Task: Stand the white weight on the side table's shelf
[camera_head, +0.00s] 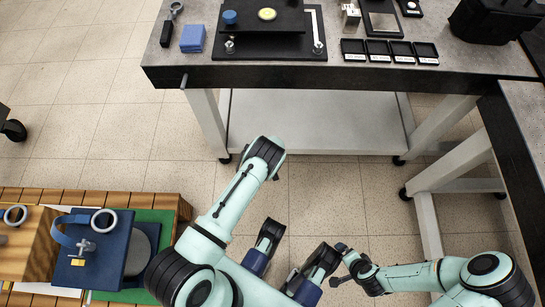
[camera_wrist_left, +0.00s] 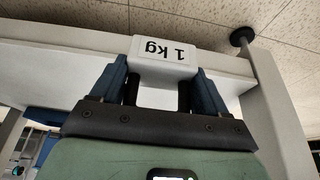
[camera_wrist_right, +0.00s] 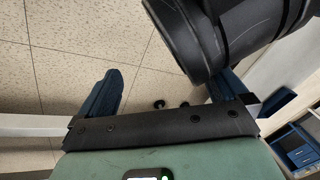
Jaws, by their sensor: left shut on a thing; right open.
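The white weight (camera_wrist_left: 164,54), marked "1 kg" and upside down in the left wrist view, is held between the fingers of my left gripper (camera_wrist_left: 163,76). A white shelf edge (camera_wrist_left: 70,62) runs behind it; I cannot tell whether they touch. In the head view a white shelf (camera_head: 320,125) lies low under the grey-topped table (camera_head: 345,75) ahead. My left arm reaches toward that table; its gripper and the weight are not seen there. My right gripper (camera_wrist_right: 170,82) is open, with a black arm link just beyond its fingers.
The table ahead carries black trays (camera_head: 390,52) and blue blocks (camera_head: 192,38). A second table (camera_head: 525,110) stands at right on white legs. A wooden surface (camera_head: 188,212) with a blue box (camera_head: 100,255) is at lower left. Tiled floor lies open between.

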